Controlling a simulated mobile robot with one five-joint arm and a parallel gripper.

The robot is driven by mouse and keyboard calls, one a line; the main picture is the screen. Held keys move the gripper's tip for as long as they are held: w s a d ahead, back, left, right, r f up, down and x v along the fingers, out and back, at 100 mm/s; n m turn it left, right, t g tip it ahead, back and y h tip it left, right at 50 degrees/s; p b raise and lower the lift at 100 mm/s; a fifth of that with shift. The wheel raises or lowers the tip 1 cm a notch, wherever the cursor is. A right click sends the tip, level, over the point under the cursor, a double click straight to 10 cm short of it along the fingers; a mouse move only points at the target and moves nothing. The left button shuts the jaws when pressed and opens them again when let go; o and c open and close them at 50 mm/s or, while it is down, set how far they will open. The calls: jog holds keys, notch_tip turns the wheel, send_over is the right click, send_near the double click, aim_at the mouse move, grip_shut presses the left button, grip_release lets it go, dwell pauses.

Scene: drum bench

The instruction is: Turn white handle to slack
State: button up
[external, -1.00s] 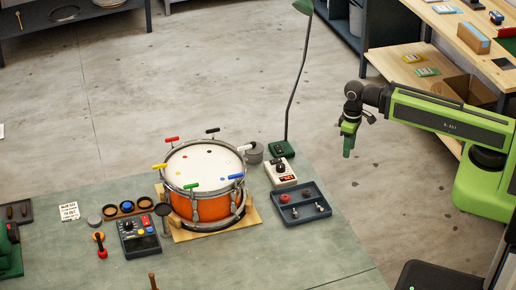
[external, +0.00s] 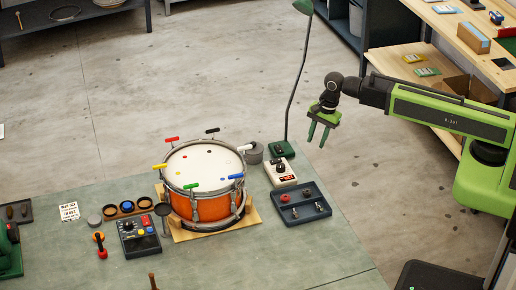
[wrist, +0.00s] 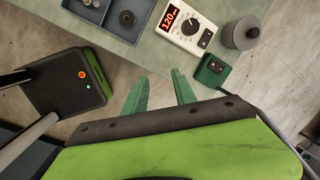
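The orange drum (external: 208,209) stands on a wooden cradle on the bench, with several coloured handles around its rim. The white handle (external: 245,148) sticks out at the drum's back right, near a grey cylinder. My gripper (external: 318,142) is in the air to the right of the drum and beyond the bench's right edge, well apart from the white handle. In the wrist view its two green fingers (wrist: 161,92) are spread with nothing between them. The drum and the white handle are not in the wrist view.
A white meter (external: 280,171), a blue tray (external: 301,208) with small parts and a green lamp base (external: 281,149) stand right of the drum. The lamp's thin pole (external: 293,95) rises between the drum and my gripper. The grey cylinder (external: 254,153) stands close by the white handle.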

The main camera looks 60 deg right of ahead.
jog(key=w+a+r+m+p, duration=0.5)
jog(key=w+r+m, duration=0.1)
jog(key=w+r, duration=0.1)
notch_tip(320, 180, up, 13)
jog(key=m+t+y+p, duration=0.1)
jog(key=m+y+p, duration=0.1)
jog(key=p, duration=1)
send_over(245, 146)
jog(key=s+d, duration=0.4)
jog(key=b+x, duration=1.5)
jog(key=x, duration=0.1)
jog(key=shift+d+f, duration=0.1)
jog(key=shift+f, duration=0.1)
jog(key=shift+r, duration=0.1)
grip_shut()
